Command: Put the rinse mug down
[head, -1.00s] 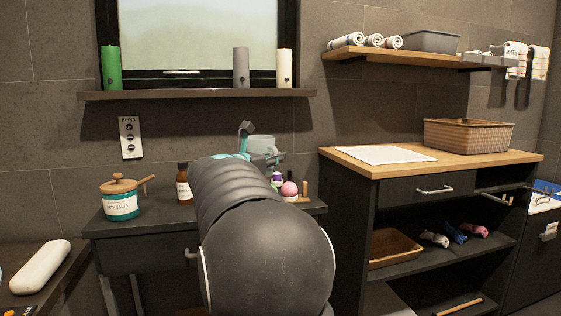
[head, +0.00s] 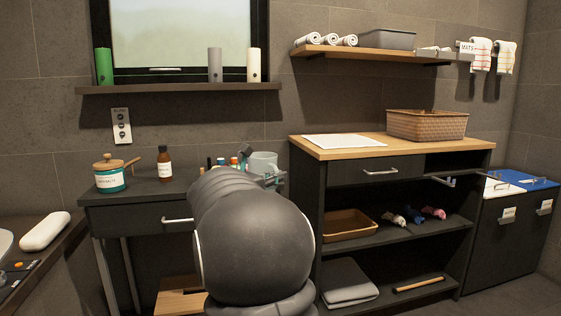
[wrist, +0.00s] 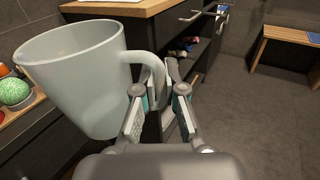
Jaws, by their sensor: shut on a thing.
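The rinse mug is a plain pale grey-green mug (wrist: 80,75), large at the left of the wrist view and roughly upright with a slight tilt. My gripper (wrist: 168,82) is shut on its handle, at the mug's right side. In the head view the mug (head: 263,163) shows past my arm, near the right end of the dark vanity top (head: 136,188). My arm hides most of the gripper there. In the wrist view the mug hangs in front of the wooden-topped cabinet, beside the vanity items. I cannot tell its exact height over a surface.
A bath salts jar (head: 110,177) and a brown bottle (head: 164,163) stand on the vanity, with small bottles (head: 233,163) by the mug. The wooden counter (head: 390,150) at right holds a white mat (head: 343,141) and wicker basket (head: 428,126). Its front middle is bare.

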